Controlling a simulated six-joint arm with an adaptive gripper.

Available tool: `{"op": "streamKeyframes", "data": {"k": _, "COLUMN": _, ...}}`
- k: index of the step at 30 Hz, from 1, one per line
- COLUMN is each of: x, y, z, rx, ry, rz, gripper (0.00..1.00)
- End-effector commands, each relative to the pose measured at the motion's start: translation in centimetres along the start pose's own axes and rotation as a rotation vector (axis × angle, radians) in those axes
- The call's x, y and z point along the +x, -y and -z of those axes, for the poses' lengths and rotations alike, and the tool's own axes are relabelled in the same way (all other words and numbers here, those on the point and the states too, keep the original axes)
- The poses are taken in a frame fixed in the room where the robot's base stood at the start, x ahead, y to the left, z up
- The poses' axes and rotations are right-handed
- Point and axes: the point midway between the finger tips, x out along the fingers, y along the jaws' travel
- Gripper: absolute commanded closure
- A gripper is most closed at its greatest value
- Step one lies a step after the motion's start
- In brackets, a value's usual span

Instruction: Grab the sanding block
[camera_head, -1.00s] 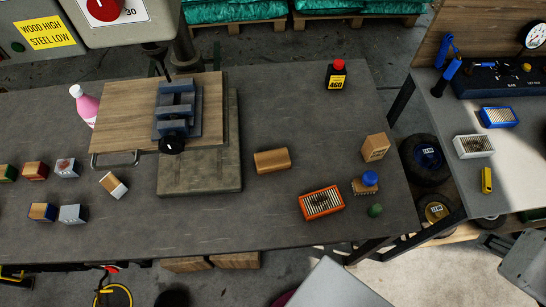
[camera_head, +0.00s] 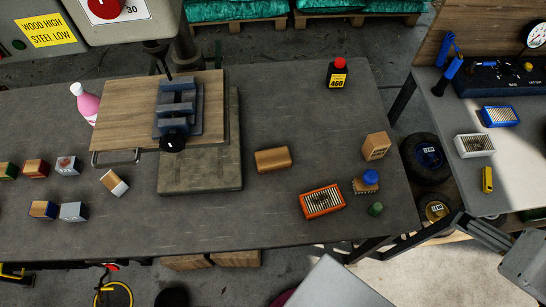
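I cannot tell for certain which block is the sanding block. A plain tan block with a rounded top (camera_head: 273,160) lies on the dark workbench (camera_head: 310,115), right of the vise. A wooden block with dark marking on its face (camera_head: 376,146) stands farther right. A wood-and-white block (camera_head: 114,184) lies tilted left of the vise. Grey parts of my arm enter at the lower right, and what looks like my gripper (camera_head: 482,232) is at their left end, beyond the bench's right end and apart from every block. Its fingers are not clear.
A drill-press vise (camera_head: 176,108) sits on a wooden board. Several small blocks (camera_head: 73,212) lie left. A side table (camera_head: 510,170) stands beyond a gap.

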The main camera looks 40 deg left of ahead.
Motion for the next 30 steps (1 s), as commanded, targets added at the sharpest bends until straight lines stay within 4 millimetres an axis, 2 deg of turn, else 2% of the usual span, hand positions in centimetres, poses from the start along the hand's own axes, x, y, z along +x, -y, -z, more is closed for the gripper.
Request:
{"op": "streamKeyframes", "data": {"k": 8, "x": 0.2, "y": 0.1, "z": 0.2, "rx": -0.005, "ry": -0.001, "rz": 0.001, "gripper": 0.04}}
{"op": "streamKeyframes", "data": {"k": 14, "x": 1.4, "y": 0.6, "z": 1.6, "rx": -0.036, "ry": -0.014, "rz": 0.008, "gripper": 0.04}}
{"op": "streamKeyframes", "data": {"k": 23, "x": 5.3, "y": 2.7, "z": 5.5, "rx": -0.135, "ry": -0.064, "rz": 0.033, "gripper": 0.04}}
{"op": "streamKeyframes", "data": {"k": 30, "x": 8.8, "y": 5.4, "z": 8.2, "rx": -0.223, "ry": -0.111, "rz": 0.064, "gripper": 0.04}}
